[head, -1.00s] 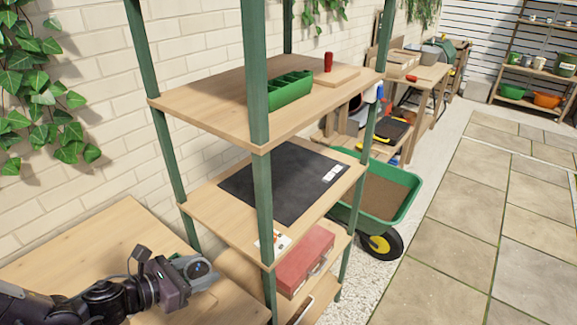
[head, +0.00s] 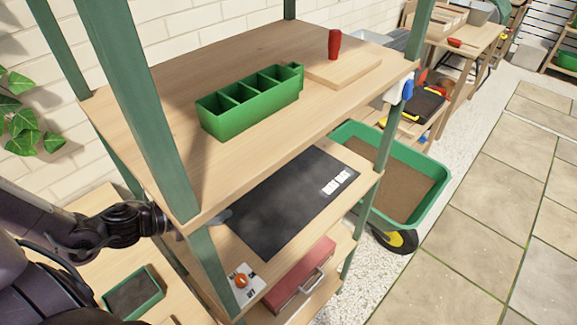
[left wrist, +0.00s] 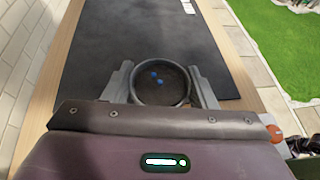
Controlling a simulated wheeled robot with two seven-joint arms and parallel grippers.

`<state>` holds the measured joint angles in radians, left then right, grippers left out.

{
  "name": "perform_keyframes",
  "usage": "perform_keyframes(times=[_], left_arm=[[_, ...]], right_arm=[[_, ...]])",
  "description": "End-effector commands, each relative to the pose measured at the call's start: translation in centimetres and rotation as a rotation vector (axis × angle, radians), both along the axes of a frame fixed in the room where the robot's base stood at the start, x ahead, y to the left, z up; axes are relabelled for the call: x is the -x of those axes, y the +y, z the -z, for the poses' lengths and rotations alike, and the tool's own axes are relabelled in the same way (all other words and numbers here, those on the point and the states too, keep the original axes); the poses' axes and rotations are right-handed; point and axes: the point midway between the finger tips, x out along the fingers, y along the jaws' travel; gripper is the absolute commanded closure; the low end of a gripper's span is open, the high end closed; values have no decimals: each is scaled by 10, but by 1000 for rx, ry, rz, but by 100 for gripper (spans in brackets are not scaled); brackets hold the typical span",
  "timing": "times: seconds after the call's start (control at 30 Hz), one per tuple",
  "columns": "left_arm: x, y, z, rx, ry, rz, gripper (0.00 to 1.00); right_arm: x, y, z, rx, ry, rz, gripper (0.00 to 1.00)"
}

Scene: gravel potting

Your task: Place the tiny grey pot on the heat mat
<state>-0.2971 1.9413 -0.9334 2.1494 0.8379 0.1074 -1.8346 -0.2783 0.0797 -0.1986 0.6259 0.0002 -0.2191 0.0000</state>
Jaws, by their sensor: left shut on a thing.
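The heat mat (head: 290,200) is a flat black sheet on the middle shelf, with white labels at its right end. In the left wrist view the pot is upright over the near end of the mat (left wrist: 145,35). I cannot tell whether it touches the mat. In the head view the front shelf post hides most of the left gripper, and the pot cannot be made out. My right gripper is not in view.
The upper shelf (head: 290,55) overhangs the mat, and a green post (head: 140,110) stands before my left arm. A green divided planter (head: 250,100) is on the upper shelf. A white control with an orange knob (head: 241,280) lies by the mat. Most of the mat is clear.

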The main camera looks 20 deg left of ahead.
Motion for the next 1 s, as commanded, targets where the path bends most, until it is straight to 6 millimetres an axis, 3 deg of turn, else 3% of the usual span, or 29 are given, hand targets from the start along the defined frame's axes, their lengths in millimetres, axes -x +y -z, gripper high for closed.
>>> perform_keyframes(times=[0.17,0.4,0.77,1.0], left_arm=[[-12,-7,-1,3,-2,0,73],[-61,-34,1,10,-5,-3,73],[-121,-64,-3,11,-10,-6,73],[-148,-78,-2,6,-5,-6,73]], right_arm=[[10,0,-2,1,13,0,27],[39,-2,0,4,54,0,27],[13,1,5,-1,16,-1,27],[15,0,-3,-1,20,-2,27]])
